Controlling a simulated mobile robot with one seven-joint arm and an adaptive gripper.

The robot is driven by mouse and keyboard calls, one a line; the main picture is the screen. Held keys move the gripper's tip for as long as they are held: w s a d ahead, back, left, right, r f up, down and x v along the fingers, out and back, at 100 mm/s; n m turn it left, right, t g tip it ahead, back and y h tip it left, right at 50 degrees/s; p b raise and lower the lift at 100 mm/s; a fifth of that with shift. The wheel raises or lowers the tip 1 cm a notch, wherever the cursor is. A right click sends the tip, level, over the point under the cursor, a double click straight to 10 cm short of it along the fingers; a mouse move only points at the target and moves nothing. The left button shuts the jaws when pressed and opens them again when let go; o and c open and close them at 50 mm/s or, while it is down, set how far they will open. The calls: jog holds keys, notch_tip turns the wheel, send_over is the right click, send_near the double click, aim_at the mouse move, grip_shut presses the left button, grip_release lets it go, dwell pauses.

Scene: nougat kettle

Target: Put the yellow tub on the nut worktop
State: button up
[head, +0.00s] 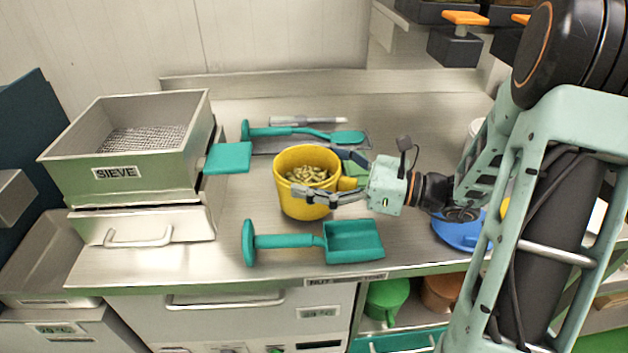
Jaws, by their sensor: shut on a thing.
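The yellow tub (300,198) is in the middle of the head view, upright, with beige nuts (312,173) inside. It is over the steel nut worktop (420,120), whose front edge has a label starting "NUT". My gripper (335,178) comes from the right and is shut on the tub, with one finger along its near side and one at its far right side. The tub's underside is hidden, so I cannot tell whether it touches the worktop.
A teal scoop (350,242) lies in front of the tub and a teal-handled tool (300,131) behind it. A steel sieve box (130,160) stands at left. A blue round thing (458,234) is at right, partly behind my arm. Bare worktop shows at the back right.

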jog(key=shift+f+b, duration=0.3)
jog(key=shift+f, duration=0.35)
jog(key=o, duration=1.4)
jog(key=shift+f, duration=0.15)
jog(key=shift+d+r, duration=0.2)
jog(key=p+v, duration=0.1)
jog(key=v, duration=1)
jog(key=shift+s+d+f, duration=0.1)
jog(key=shift+s+d, duration=0.1)
jog(key=shift+d, duration=0.1)
